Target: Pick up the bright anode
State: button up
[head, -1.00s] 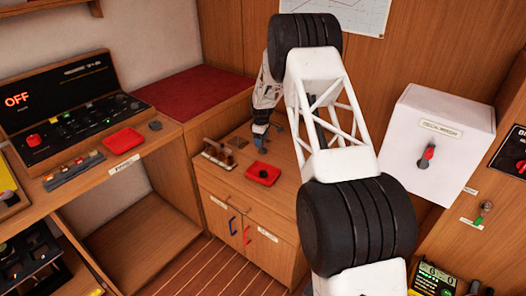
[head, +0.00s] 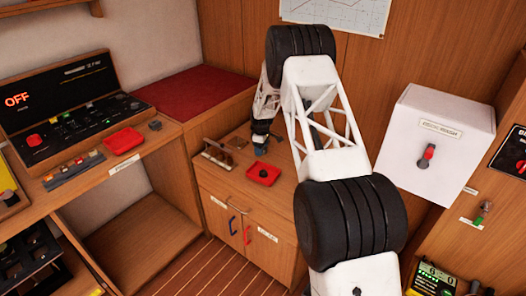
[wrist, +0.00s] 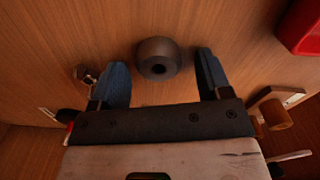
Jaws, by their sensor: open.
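In the wrist view a rounded grey piece with a dark hole in its end (wrist: 158,57) stands on the wooden top, between and slightly beyond my blue fingertips. It looks like an anode, but its dull shade leaves me unsure whether it is the bright one. My gripper (wrist: 161,62) is open around it, with a gap on each side. A small shiny metal piece (wrist: 86,73) lies just outside the left finger. In the head view my gripper (head: 261,139) is low over the cabinet top, and the grey piece cannot be made out there.
A red tray (head: 276,179) with a dark item in it sits at the cabinet's front; its edge shows in the wrist view (wrist: 303,30). A wooden rack (head: 217,153) stands left of my gripper. A brown peg (wrist: 275,113) is near the right finger.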

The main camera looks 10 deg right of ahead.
dwell(0.3)
jog(key=c, duration=1.1)
jog(key=shift+r, duration=0.15)
jog(key=shift+r, duration=0.9)
jog(key=shift+s+r, duration=0.25)
jog(key=shift+r, duration=0.55)
jog(key=s, duration=0.5)
jog(key=s+r, duration=0.1)
jog(key=s, duration=0.9)
jog(key=shift+s+d+r, duration=0.2)
jog(key=shift+s+d, duration=0.05)
jog(key=shift+d, duration=0.05)
jog(key=shift+w, duration=0.1)
